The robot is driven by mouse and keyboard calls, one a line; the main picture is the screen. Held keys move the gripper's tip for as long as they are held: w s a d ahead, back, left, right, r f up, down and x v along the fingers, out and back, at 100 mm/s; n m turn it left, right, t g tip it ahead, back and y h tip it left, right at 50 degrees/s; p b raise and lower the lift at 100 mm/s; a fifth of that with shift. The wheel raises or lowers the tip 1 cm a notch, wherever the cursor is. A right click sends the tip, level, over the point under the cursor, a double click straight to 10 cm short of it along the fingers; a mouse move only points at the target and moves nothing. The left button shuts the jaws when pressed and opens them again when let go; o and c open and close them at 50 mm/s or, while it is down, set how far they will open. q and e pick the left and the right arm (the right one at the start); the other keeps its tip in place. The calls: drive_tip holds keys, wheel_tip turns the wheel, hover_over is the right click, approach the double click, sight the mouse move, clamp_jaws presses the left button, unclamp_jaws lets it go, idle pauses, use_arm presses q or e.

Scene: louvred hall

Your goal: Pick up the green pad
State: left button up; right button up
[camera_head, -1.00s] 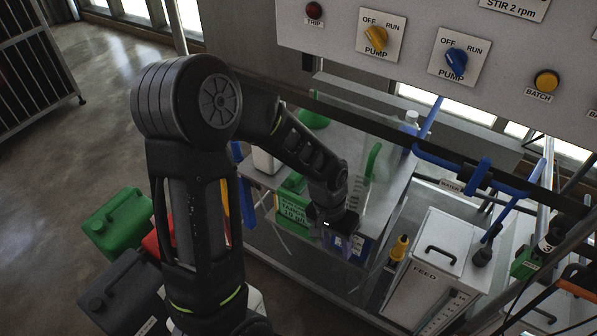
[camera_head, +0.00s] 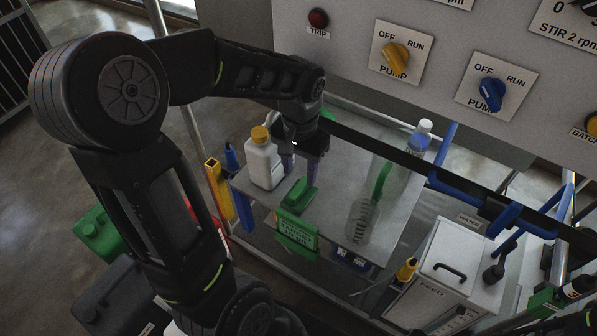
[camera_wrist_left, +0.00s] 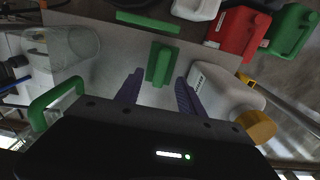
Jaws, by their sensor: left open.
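The green pad (camera_head: 298,193), a small block with a raised grip along its top, lies on the grey table (camera_head: 330,190) near its front edge. My left gripper (camera_head: 300,170) is open and empty, pointing down above and just behind the pad. In the left wrist view the pad (camera_wrist_left: 160,65) lies ahead of the gap between the two purple fingers (camera_wrist_left: 158,88), which look apart from it. The pad shows whole there. My right gripper is in neither view.
A white bottle with a yellow cap (camera_head: 263,163) stands close left of the gripper. A clear jug (camera_head: 361,222) with a green handle stands to the right. A green sign (camera_head: 297,236) hangs at the table's front edge. A switch panel (camera_head: 440,60) overhangs behind.

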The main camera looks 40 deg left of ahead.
sight(299, 187)
use_arm(q)
drive_tip(key=shift+w+a, duration=0.35)
drive_tip(key=shift+w, duration=0.1)
drive_tip(key=shift+s+d+r, duration=0.1)
drive_tip(key=shift+s+d, duration=0.1)
drive_tip(key=shift+s, duration=0.05)
drive_tip(key=shift+a+f, duration=0.1)
drive_tip(key=shift+f, duration=1.25)
drive_tip(key=shift+f+p, duration=0.6)
drive_tip(key=shift+f, duration=2)
drive_tip(key=shift+c, duration=0.2)
clamp_jaws()
